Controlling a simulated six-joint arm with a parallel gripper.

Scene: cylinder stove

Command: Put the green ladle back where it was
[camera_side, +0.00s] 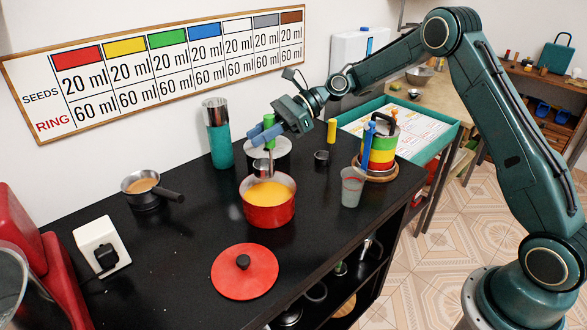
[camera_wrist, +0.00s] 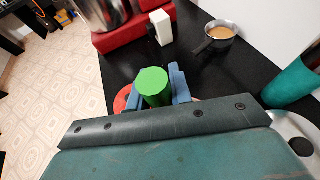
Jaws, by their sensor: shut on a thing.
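The green ladle (camera_side: 269,122) stands upright with its green handle between the blue fingers of my gripper (camera_side: 266,135). The red pot is mostly hidden there.
A red lid (camera_side: 245,275) lies in front of the pot. A small saucepan (camera_side: 146,190) stands left. A teal bottle (camera_side: 219,140) and a pale-topped pot (camera_side: 283,158) stand behind. A grey cup (camera_side: 352,188) and a striped container (camera_side: 379,150) stand right.

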